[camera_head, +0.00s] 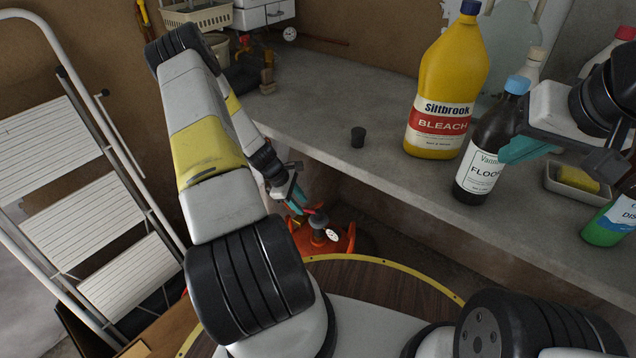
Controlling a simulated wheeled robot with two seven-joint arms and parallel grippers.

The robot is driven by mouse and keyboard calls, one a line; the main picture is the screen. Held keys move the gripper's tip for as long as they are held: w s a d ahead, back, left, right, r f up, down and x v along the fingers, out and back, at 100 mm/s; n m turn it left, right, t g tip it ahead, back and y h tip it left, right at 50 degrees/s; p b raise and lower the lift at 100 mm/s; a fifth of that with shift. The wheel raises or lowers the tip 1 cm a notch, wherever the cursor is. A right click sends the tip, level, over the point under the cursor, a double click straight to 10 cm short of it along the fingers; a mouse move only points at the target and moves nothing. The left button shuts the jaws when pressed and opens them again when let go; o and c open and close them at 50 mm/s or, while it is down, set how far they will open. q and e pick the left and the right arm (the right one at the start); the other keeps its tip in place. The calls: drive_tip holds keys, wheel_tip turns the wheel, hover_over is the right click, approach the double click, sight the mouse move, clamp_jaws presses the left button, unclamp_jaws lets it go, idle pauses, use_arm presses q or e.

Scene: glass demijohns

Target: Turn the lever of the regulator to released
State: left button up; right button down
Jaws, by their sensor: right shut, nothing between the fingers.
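The regulator (318,221) is a small grey fitting with a white round gauge (332,235), on top of an orange gas cylinder (342,243) below the bench edge. A small red part, possibly its lever, shows beside the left fingertips; its setting is too small to tell. My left gripper (297,200), with teal fingers, points down right at the regulator's upper left. I cannot tell whether it touches the red part or how far its fingers are apart. My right gripper (517,149) is shut and empty, at the right in front of the dark bottle.
The grey bench (330,105) holds a yellow bleach bottle (452,80), a dark brown bottle (490,150), a black stopper (357,137), a tray with a sponge (575,179) and a green bottle (608,222). A white stepladder (65,180) stands left.

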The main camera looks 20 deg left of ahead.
use_arm(q)
drive_tip(key=shift+x, duration=1.15)
drive_tip(key=shift+c, duration=0.2)
clamp_jaws()
idle(0.4)
